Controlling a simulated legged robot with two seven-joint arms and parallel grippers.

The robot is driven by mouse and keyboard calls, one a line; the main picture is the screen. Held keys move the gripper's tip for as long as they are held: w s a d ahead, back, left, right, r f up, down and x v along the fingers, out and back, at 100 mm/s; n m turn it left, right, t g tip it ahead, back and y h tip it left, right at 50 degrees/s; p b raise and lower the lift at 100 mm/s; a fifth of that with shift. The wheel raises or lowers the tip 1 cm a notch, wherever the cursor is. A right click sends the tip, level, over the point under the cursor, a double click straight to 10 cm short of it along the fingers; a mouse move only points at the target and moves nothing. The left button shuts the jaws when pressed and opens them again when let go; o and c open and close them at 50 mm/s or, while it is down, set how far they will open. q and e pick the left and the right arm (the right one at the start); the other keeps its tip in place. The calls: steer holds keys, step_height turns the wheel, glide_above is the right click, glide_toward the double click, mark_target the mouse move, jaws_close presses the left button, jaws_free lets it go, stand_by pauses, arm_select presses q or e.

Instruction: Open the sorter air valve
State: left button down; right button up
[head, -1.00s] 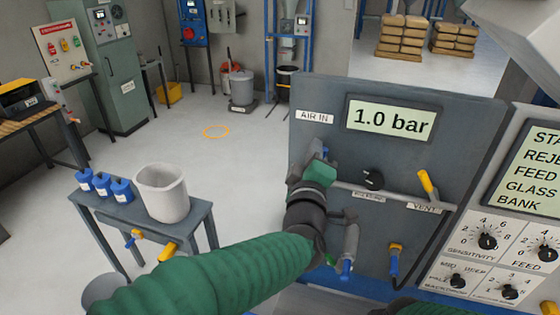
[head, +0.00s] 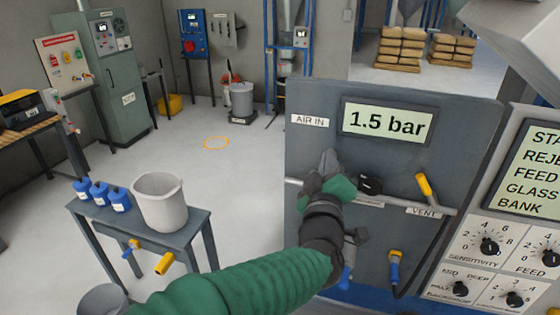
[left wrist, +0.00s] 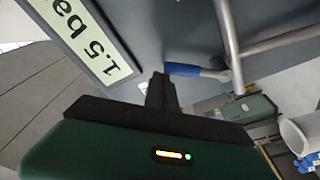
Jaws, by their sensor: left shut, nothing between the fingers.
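The grey sorter air panel (head: 455,120) stands at right of centre, with an AIR IN label (head: 310,121) and a display (head: 388,122) reading 1.5 bar. The air valve is hidden behind my left gripper (head: 328,172) in the head view. In the left wrist view a blue lever (left wrist: 195,70) sits on grey pipework (left wrist: 230,45). My left gripper is shut and empty, in front of the panel's left part below the label. Its fingertips (left wrist: 158,88) are close beside the lever's free end; I cannot tell whether they touch. My right gripper is out of view.
Right of my gripper are a black knob (head: 370,185), a yellow VENT lever (head: 424,186) and a blue-and-yellow fitting (head: 395,265). The control console (head: 490,250) borders the panel. A small table (head: 200,220) with a white beaker (head: 160,201) stands left.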

arm_select(q)
steer(key=w+r+p, duration=0.1)
steer(key=w+a+r, duration=0.1)
steer(key=r, duration=0.1)
steer(key=shift+a+p, duration=0.2)
steer(key=shift+p, duration=0.15)
steer(key=b+v, duration=0.4)
steer(key=v, duration=0.6)
steer(key=shift+a+f, duration=0.2)
steer(key=shift+a, duration=0.1)
